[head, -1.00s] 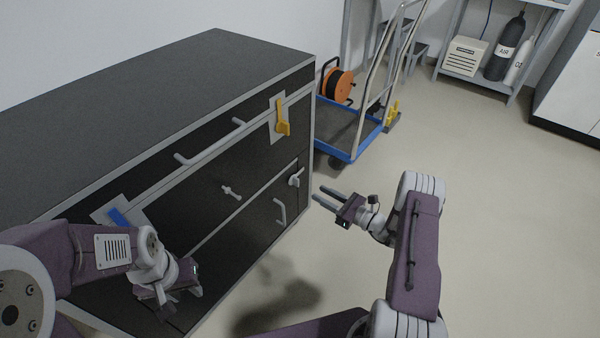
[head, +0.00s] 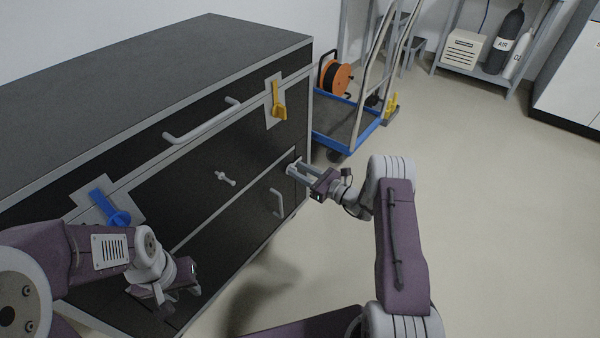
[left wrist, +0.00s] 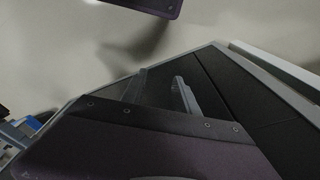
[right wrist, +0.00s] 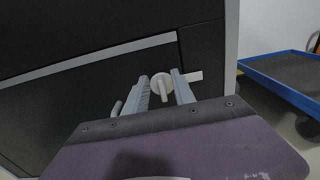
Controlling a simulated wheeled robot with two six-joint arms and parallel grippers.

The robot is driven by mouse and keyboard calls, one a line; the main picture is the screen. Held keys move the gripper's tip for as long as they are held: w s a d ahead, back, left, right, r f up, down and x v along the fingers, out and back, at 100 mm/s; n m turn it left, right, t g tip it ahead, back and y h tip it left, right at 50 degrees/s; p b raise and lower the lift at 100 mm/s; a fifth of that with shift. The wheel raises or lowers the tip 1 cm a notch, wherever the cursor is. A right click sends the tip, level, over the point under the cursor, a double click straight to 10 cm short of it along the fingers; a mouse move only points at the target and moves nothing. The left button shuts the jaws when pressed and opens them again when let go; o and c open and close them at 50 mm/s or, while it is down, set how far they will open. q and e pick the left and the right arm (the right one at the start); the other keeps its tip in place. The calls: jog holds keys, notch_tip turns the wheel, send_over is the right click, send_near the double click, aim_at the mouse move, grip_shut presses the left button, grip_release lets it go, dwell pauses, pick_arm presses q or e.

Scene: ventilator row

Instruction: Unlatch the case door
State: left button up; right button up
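A long black case (head: 150,75) with grey edges fills the left of the head view. Its lower door panel (head: 240,238) has a grey bar handle (head: 277,203). A white round latch with a small lever (right wrist: 162,86) shows in the right wrist view; in the head view my right gripper mostly hides it. My right gripper (head: 292,168) is open, its fingers pointing at the case. In the right wrist view the latch lies between its two fingertips; I cannot tell whether they touch it. My left gripper (left wrist: 162,85) is open and empty, low before the case's left part.
A yellow lever (head: 279,100), a blue lever (head: 112,209), a grey drawer handle (head: 200,123) and a small white T-shaped knob (head: 225,178) stick out of the case front. A blue trolley (head: 345,125) stands beyond its right end. The floor at right is free.

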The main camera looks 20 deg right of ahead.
grip_shut()
dwell(1.3)
